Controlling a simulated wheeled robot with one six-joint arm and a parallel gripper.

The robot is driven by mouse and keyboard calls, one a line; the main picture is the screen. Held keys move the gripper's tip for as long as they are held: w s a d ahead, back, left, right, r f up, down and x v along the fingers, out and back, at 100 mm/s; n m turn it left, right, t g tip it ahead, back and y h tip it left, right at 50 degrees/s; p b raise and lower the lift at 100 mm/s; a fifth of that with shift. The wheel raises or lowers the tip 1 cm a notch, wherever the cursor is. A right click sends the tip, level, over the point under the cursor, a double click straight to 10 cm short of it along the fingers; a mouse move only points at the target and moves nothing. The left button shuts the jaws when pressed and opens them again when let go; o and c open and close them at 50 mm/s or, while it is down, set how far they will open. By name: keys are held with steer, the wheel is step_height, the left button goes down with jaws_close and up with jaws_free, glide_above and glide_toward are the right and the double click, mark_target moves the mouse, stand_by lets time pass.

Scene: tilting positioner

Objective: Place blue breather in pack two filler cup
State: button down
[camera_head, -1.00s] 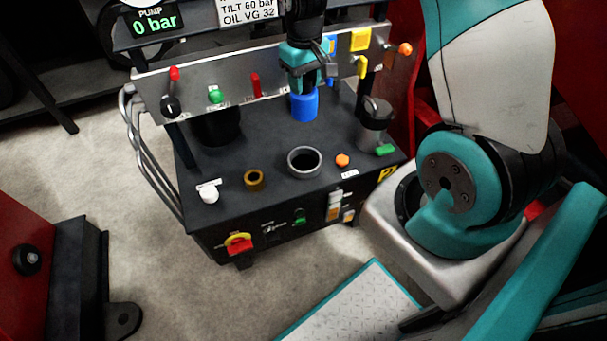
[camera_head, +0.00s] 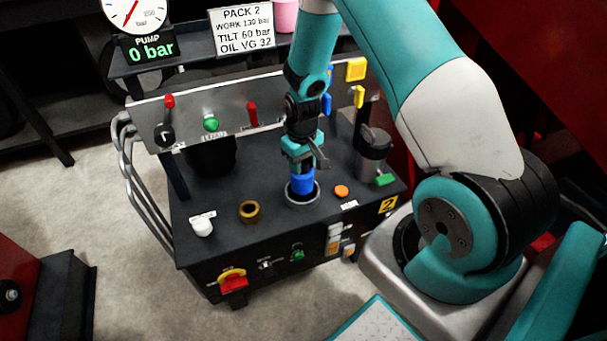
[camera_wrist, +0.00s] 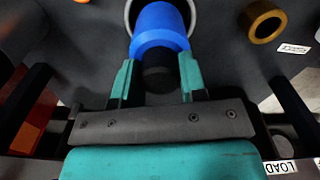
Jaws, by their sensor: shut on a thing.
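The breather is upright at the filler cup (camera_head: 303,200), a grey open ring on the black top of the pack marked 2. Its lower end appears within the cup's rim; how deep it sits is hidden. In the wrist view the cup's rim (camera_wrist: 131,12) shows around the breather's far end.
A brass ring (camera_head: 249,212) and a white cap (camera_head: 202,226) stand left of the cup. An orange button (camera_head: 341,191) and a grey canister (camera_head: 373,155) are to its right. The lever panel (camera_head: 235,112) rises behind. A sign reading PACK 2 (camera_head: 242,29) stands at the back.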

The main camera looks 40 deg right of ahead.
mark_target(303, 175)
steer(key=shift+f+b, duration=0.3)
steer(key=shift+f, duration=1.7)
steer(key=shift+f, duration=0.1)
steer(key=c, duration=0.7)
jaws_free()
